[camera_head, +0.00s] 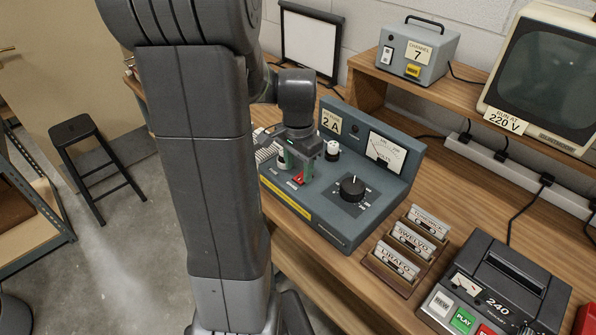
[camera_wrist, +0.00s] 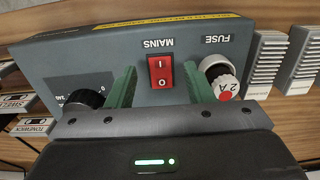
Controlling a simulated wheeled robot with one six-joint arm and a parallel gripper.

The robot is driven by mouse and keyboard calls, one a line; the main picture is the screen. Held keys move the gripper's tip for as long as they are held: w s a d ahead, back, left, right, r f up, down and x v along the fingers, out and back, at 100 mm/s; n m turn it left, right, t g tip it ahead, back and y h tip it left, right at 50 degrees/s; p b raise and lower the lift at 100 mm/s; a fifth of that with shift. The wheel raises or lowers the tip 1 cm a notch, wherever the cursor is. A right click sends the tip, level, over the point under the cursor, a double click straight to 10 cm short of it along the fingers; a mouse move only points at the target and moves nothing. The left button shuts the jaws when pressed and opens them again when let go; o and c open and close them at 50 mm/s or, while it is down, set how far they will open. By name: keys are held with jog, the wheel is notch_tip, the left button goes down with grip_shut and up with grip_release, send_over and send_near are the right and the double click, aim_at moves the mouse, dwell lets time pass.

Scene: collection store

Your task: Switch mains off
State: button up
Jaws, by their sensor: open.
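The mains switch is a small red rocker (camera_wrist: 160,72) marked I and O, on the sloping panel of a blue-grey power unit (camera_head: 335,228). It also shows in the head view (camera_head: 298,179). Which end of the rocker is pressed in, I cannot tell. My gripper (camera_wrist: 161,80) is open, with its green fingers apart on either side of the switch in the wrist view. Nothing is between the fingers except the view of the switch. In the head view my gripper (camera_head: 300,163) hangs just over the switch; whether it touches the panel is unclear.
A white fuse holder marked 2 A (camera_wrist: 222,80) and a black dial (camera_wrist: 84,100) flank the switch. A volt meter (camera_head: 386,151) stands on the unit's upright back. A cassette rack (camera_head: 375,266) and tape player (camera_head: 500,285) are to the right.

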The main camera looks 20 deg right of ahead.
jog(key=shift+f, duration=1.05)
jog(key=c, duration=1)
jog(key=shift+d+r+g+y+p, duration=0.2)
jog(key=shift+r+g+y+p, duration=0.25)
jog(key=shift+p, duration=0.8)
jog(key=shift+w+d+f+y+p, duration=0.15)
jog(key=shift+d+f+y+p, duration=0.1)
jog(key=shift+y+p, duration=0.65)
jog(key=o, duration=1)
